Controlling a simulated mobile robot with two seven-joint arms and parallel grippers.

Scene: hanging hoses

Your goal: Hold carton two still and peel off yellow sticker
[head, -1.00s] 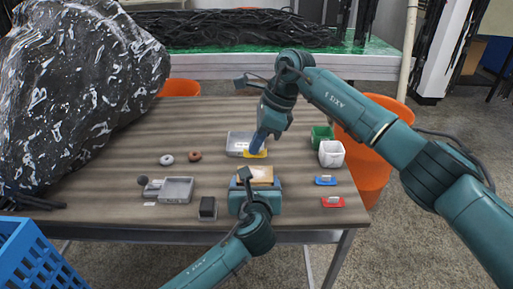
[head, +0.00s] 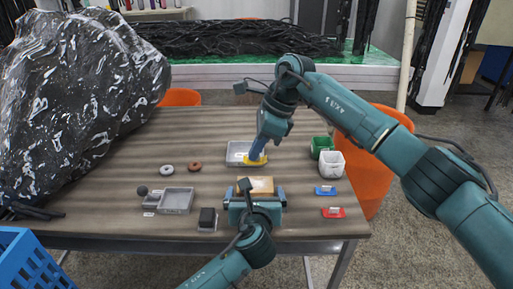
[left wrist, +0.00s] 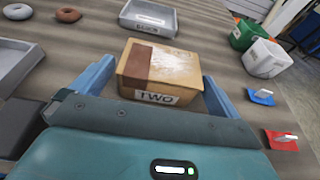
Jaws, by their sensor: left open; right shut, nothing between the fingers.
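Carton two (head: 262,186) is a small brown box near the table's front edge. In the left wrist view the carton (left wrist: 160,72) shows a "TWO" label, a darker brown strip and a pale patch on top; no yellow is seen on it. My left gripper (head: 255,192) is open, its blue fingers on either side of the carton; contact is unclear. My right gripper (head: 252,158) is shut beyond the carton, in front of the grey tray in the picture. The yellow sticker (head: 258,161) shows at its fingertips; whether it clings there is unclear. The left wrist view shows neither.
The grey tray (head: 234,148) is behind the carton. Green (head: 320,143) and white (head: 331,163) bins, and blue (head: 325,191) and red (head: 333,213) pieces, are to the right. Two rings (head: 194,166), another tray (head: 177,201) and a dark block (head: 207,219) are to the left.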

